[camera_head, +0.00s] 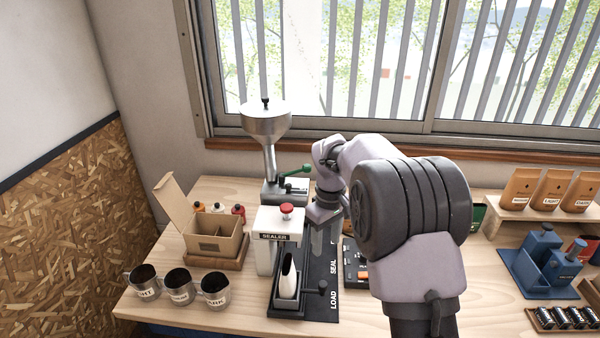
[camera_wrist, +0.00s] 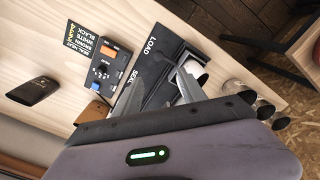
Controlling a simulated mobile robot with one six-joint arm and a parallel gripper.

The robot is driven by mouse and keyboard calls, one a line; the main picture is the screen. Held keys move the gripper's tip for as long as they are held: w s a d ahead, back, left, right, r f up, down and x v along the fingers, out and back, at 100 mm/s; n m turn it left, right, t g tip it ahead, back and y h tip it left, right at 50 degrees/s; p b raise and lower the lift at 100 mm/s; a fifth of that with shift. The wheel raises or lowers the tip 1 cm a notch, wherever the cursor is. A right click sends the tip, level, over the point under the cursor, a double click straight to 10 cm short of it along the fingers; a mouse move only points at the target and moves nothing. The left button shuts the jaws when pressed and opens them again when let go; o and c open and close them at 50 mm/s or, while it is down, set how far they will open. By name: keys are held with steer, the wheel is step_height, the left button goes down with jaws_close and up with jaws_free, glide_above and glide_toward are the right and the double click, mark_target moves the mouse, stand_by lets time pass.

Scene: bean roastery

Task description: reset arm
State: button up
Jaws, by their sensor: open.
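My gripper (camera_head: 318,240) hangs pointing down just right of the white sealer (camera_head: 268,240), above its black base plate marked LOAD and SEAL. In the wrist view my gripper (camera_wrist: 163,84) shows two grey fingers spread apart with nothing seen between them. The sealer has a red knob on top. A white pouch (camera_head: 288,276) stands upright in the holder at the front of the base plate. It also shows in the wrist view, partly hidden by a finger. My arm hides part of the table behind it.
A funnel-topped machine (camera_head: 265,125) stands behind the sealer. An open cardboard box (camera_head: 214,238) and several labelled metal cups (camera_head: 178,287) are at left. A control box (camera_head: 357,272) sits right of the plate. A blue fixture (camera_head: 541,265) and a shelf of brown pouches (camera_head: 551,190) are at right.

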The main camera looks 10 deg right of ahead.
steer(key=s+a+r+m+t+y+b, duration=0.1)
steer(key=s+r+m+t+b, duration=0.35)
steer(key=s, duration=0.85)
steer(key=s+a+f+m+t+y+b, duration=0.1)
steer(key=s+m+b, duration=0.5)
steer(key=s, duration=1.2)
steer(key=shift+s+a+f+b, duration=0.4)
steer(key=shift+a+f+b, duration=0.2)
steer(key=shift+f, duration=0.2)
steer(key=shift+m, duration=0.25)
